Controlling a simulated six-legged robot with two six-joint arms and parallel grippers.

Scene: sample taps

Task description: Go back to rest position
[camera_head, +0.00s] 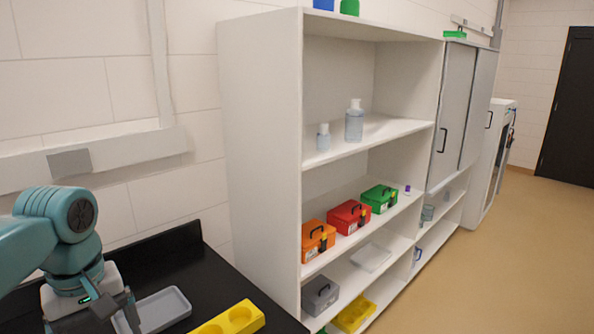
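My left arm comes in from the left edge. Its gripper (118,316) points down at the near left, over or beside a grey tray (165,306) on a black bench (160,262). The fingertips are small and partly cut off by the frame's bottom edge, so I cannot tell whether they are open or shut. I see nothing clearly held. My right gripper is not in view.
A yellow holder (240,316) with round recesses lies right of the tray. A tall white shelf (262,150) stands beyond the bench, with bottles (354,124) and orange (317,240), red (349,216) and green (380,197) boxes. The floor (500,260) at right is clear.

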